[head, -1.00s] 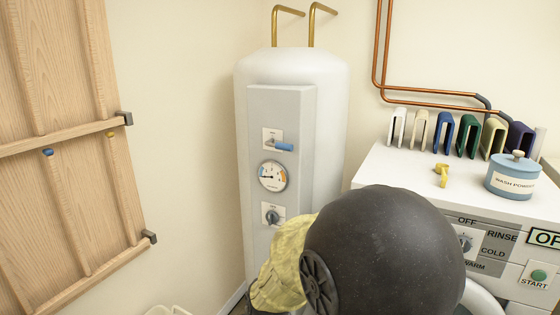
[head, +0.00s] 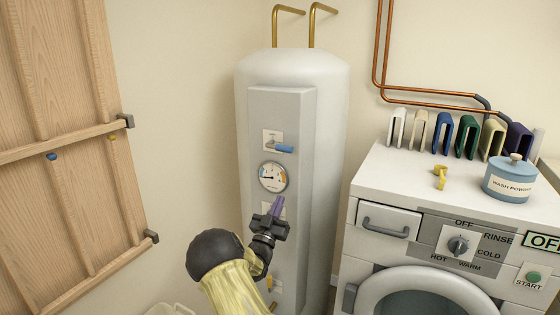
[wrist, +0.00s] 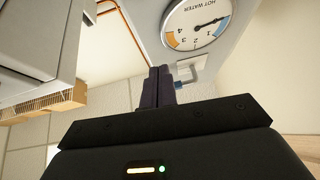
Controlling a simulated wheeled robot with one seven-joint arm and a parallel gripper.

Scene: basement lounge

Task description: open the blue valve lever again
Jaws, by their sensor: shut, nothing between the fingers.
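The blue valve lever (head: 285,149) sits on a white plate near the top of the grey panel on the white water tank. Its blue handle lies roughly level, pointing right. My gripper (head: 278,203) is shut and empty, below the round gauge and lower than the lever, in front of the panel. In the wrist view, the shut fingers (wrist: 160,84) point toward the panel.
The gauge (head: 272,177) is between lever and gripper. My gripper partly covers a plate below it. A yellow lever (head: 273,285) is low on the panel.

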